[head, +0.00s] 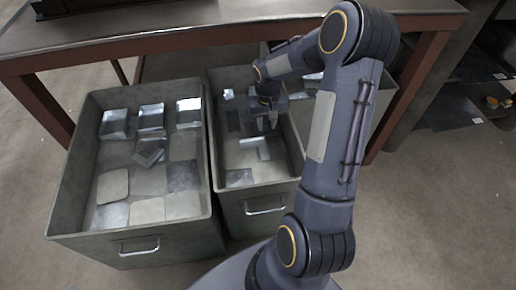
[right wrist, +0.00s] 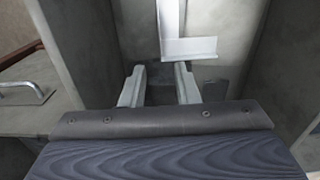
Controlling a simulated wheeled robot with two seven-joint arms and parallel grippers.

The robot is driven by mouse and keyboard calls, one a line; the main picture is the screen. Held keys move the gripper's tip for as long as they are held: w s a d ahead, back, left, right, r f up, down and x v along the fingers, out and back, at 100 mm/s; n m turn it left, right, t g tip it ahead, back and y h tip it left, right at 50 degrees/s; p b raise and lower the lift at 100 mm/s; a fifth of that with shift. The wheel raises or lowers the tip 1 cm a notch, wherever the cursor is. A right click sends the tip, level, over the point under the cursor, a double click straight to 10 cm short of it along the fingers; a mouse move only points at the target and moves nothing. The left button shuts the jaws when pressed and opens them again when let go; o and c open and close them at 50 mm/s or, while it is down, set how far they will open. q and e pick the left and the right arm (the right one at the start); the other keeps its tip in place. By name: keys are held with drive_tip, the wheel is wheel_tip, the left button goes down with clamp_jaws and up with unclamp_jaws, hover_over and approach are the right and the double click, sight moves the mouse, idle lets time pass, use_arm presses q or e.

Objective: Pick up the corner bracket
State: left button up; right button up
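The corner bracket (head: 264,153) appears to be one of the pale metal angle pieces on the floor of the middle bin (head: 251,190). In the right wrist view an L-shaped bracket (right wrist: 190,48) lies just beyond the fingertips, with one strip running away from me. My right gripper (head: 267,125) reaches down into that bin, above and slightly behind the pale pieces. In the right wrist view my right gripper (right wrist: 159,75) has its two fingers apart with nothing between them. The bracket looks apart from the fingers. My left gripper is not in view.
The left bin (head: 130,238) holds several shiny trays and flat metal plates. The bin walls stand close around my right gripper. A workbench (head: 200,32) stands behind, partly over the bins.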

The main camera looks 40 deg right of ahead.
wheel_tip(320, 180, down, 8)
drive_tip(key=b, duration=0.3)
drive_tip(key=shift+w+r, duration=0.1)
drive_tip(key=shift+r, duration=0.1)
clamp_jaws()
